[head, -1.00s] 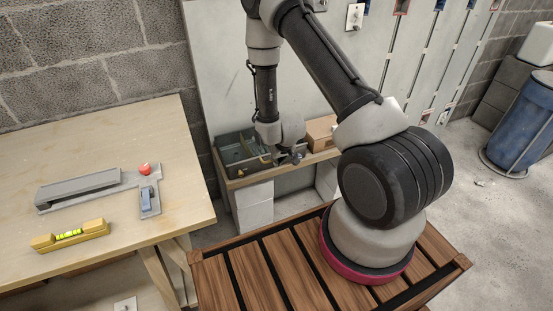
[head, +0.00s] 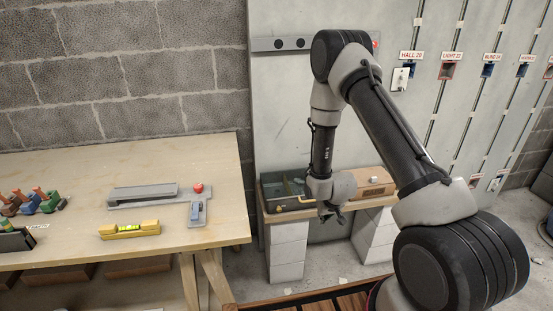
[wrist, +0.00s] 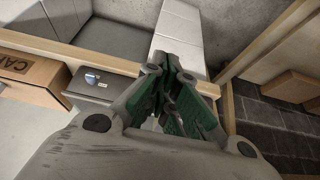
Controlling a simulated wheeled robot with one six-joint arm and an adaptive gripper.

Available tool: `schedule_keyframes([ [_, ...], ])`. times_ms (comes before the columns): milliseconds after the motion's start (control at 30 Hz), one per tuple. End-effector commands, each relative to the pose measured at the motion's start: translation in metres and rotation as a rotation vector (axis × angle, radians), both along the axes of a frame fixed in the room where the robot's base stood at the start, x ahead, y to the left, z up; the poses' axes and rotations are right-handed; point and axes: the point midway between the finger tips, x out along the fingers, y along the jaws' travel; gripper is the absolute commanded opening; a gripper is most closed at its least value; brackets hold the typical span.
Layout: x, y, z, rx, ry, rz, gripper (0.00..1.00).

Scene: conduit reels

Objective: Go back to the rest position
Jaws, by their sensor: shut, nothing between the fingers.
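My gripper (head: 333,214) hangs down at the end of my bent arm, in front of the low bench by the wall. It shows no object in its fingers. In the wrist view its green-padded fingers (wrist: 180,105) are close together and empty. A cardboard box (head: 372,182) sits on the bench to the right, partly behind my wrist. The box also shows at the left of the wrist view (wrist: 30,75).
A wooden workbench (head: 80,175) stands at left, holding a grey fixture with a red knob (head: 198,187), a yellow level (head: 128,229) and several coloured clamp-like pieces (head: 35,202). Wall tracks with labelled boxes (head: 448,70) rise at right. White blocks (head: 288,250) support the low bench.

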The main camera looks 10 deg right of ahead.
Motion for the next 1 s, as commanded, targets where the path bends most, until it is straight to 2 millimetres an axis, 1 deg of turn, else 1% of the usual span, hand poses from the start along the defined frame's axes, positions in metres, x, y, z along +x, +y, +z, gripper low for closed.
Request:
schedule_keyframes([
  [67, -0.008, 0.0, -0.003, 0.0, 0.035, 0.001, 0.0],
  [133, -0.023, 0.0, -0.009, -0.001, 0.101, 0.003, 0.0],
  [167, -0.032, 0.0, -0.012, -0.002, 0.14, 0.004, 0.0],
  [267, -0.073, -0.001, -0.02, -0.006, 0.29, 0.01, 0.0],
  [300, -0.09, -0.002, -0.018, -0.008, 0.354, 0.014, 0.0],
  [367, -0.109, -0.002, -0.003, -0.008, 0.433, 0.02, 0.0],
  [400, -0.118, -0.002, 0.012, -0.008, 0.476, 0.024, 0.0],
  [467, -0.129, -0.003, 0.034, -0.007, 0.524, 0.028, 0.0],
  [500, -0.135, -0.003, 0.049, -0.007, 0.548, 0.029, 0.0],
  [567, -0.143, -0.004, 0.073, -0.006, 0.58, 0.032, 0.0],
  [600, -0.148, -0.005, 0.09, -0.005, 0.596, 0.033, 0.0],
  [667, -0.156, -0.006, 0.118, -0.005, 0.617, 0.036, 0.0],
  [700, -0.161, -0.007, 0.138, -0.004, 0.627, 0.037, 0.0],
  [767, -0.171, -0.01, 0.17, -0.004, 0.638, 0.039, 0.0],
  [800, -0.178, -0.011, 0.191, -0.004, 0.641, 0.041, 0.0],
  [867, -0.19, -0.014, 0.222, -0.004, 0.641, 0.041, 0.0],
  [900, -0.198, -0.016, 0.242, -0.004, 0.637, 0.041, 0.0],
  [967, -0.21, -0.018, 0.269, -0.003, 0.624, 0.04, 0.0],
  [1000, -0.219, -0.02, 0.286, -0.003, 0.614, 0.039, 0.0],
])
